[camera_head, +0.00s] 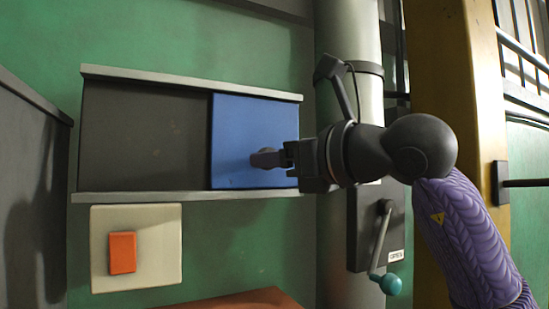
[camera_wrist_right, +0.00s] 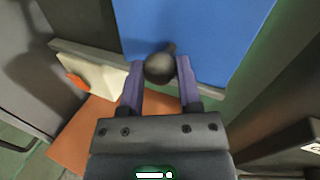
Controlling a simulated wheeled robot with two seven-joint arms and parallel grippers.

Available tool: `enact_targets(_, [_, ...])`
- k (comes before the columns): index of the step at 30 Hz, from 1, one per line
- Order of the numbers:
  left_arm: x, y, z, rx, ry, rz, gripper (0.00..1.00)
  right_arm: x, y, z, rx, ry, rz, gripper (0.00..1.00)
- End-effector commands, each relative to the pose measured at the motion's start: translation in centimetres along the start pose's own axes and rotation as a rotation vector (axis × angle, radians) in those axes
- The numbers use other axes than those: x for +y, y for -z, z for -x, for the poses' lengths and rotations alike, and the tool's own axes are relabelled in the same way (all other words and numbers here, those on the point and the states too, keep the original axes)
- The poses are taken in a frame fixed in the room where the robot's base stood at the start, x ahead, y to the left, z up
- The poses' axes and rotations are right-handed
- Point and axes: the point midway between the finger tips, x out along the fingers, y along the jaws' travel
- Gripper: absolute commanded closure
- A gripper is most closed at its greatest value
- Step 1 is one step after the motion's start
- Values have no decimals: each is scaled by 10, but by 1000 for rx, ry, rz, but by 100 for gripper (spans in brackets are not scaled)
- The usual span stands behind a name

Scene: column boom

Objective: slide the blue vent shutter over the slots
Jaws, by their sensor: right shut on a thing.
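The blue vent shutter (camera_head: 236,125) sits in the right part of a dark frame (camera_head: 140,135) on the green wall, between an upper and a lower grey rail. The left part of the frame shows plain dark, with no slots I can make out. My left gripper is not in view.
A cream plate with an orange switch (camera_head: 122,252) is below the frame at left. A grey column (camera_head: 343,30) and a crank with a teal knob (camera_head: 390,284) stand to the right. A yellow post (camera_head: 450,60) is further right. An orange-brown surface (camera_head: 245,300) lies at the bottom.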

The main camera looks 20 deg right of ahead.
Motion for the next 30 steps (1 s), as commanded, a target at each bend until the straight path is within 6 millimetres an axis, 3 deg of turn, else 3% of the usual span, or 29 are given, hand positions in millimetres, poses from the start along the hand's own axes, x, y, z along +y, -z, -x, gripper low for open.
enact_targets(1, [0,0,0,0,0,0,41,-2,-3,2,-10,7,-1,52])
enact_targets(6, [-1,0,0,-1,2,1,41,-2,-2,1,-6,5,-1,21])
enact_targets(15, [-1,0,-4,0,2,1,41,-1,0,6,-5,4,0,21])
enact_targets(24, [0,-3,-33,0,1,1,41,-1,2,77,-8,7,1,21])
enact_targets(30, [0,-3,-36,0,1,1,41,-1,0,100,-5,5,-1,21])
